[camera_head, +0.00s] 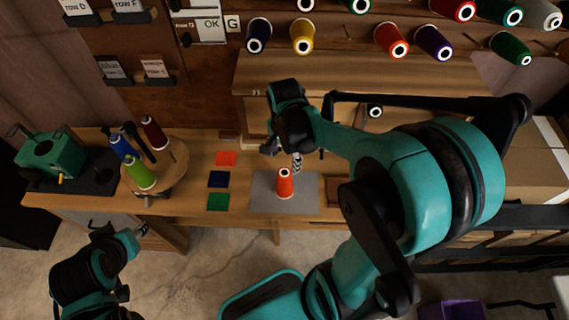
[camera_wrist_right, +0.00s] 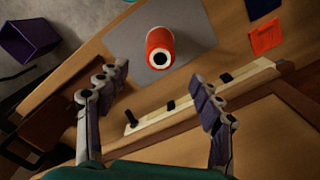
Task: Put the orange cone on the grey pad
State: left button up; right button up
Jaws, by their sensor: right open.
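The orange cone (camera_head: 284,183) stands upright on the grey pad (camera_head: 303,198) on the wooden bench, with pad surface showing around it. In the right wrist view the orange cone (camera_wrist_right: 160,50) also stands on the grey pad (camera_wrist_right: 125,42). My right gripper (camera_head: 284,155) is above the bench, just behind the cone in the head view. Its fingers (camera_wrist_right: 160,100) are spread apart, empty, and clear of the cone. My left gripper (camera_head: 138,230) is low at the left in front of the bench; its fingers are too small and dark to read.
Orange-red, blue (camera_head: 218,179) and green squares lie left of the pad. A round wooden stand (camera_head: 165,177) holds several cones, beside a green machine (camera_head: 50,152). Several thread cones hang on the wall behind. A purple bin (camera_wrist_right: 28,36) is on the floor.

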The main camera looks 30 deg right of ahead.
jog(key=s+a+r+n+t, duration=0.5)
jog(key=a+r+n+t, duration=0.2)
jog(key=n, duration=0.8)
notch_tip(320, 180, up, 2)
jog(key=shift+s+r, duration=0.1)
jog(key=shift+s, duration=0.05)
jog(key=shift+a, duration=0.1)
notch_tip(320, 180, down, 4)
jog(key=b, duration=0.3)
jog(key=shift+b, duration=0.3)
